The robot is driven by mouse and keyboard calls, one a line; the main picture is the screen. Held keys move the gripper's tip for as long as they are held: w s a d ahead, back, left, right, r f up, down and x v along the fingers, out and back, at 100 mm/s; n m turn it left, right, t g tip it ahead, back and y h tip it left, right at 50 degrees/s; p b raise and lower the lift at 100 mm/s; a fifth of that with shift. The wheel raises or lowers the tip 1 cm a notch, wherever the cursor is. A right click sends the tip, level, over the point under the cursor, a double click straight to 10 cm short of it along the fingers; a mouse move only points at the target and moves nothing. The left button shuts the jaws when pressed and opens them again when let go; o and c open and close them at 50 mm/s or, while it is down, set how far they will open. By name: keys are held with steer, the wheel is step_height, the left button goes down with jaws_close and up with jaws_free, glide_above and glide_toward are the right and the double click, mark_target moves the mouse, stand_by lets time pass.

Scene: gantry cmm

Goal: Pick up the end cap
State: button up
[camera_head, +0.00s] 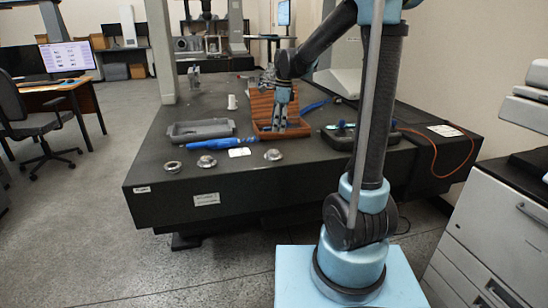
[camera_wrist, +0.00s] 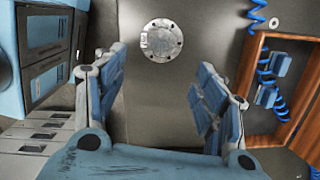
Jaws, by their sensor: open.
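A round grey metal disc (camera_wrist: 162,40), with small holes around its rim and a pale label, lies flat on a dark surface in the wrist view; I take it for the end cap. It is ahead of my gripper (camera_wrist: 165,75), whose fingers are spread wide and empty. In the head view, my gripper (camera_head: 280,118) points down over the brown wooden case (camera_head: 262,134). Three round metal parts lie near the table's front edge: a ring (camera_head: 173,166), a part at the middle (camera_head: 207,161) and a part at the right (camera_head: 273,155). I cannot tell which one matches the disc.
The dark table (camera_head: 230,182) also holds a grey tray (camera_head: 200,130), a blue tool (camera_head: 215,144), a white card (camera_head: 240,152) and a dark tray (camera_head: 352,134). In the wrist view, a wooden frame (camera_wrist: 247,65) with blue coiled cord stands right of the disc.

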glide_above(274, 151)
steer(key=f, duration=0.6)
steer(key=shift+s+d+f, duration=0.2)
steer(key=shift+d+f, duration=0.15)
steer(key=shift+d, duration=0.05)
steer(key=shift+w+a+f, duration=0.1)
steer(key=shift+a+f, duration=0.1)
steer(key=shift+f, duration=1.1)
steer(key=shift+w+a+f, duration=0.1)
steer(key=shift+a+f, duration=0.1)
steer(key=shift+f, duration=1.05)
steer(key=c, duration=1.3)
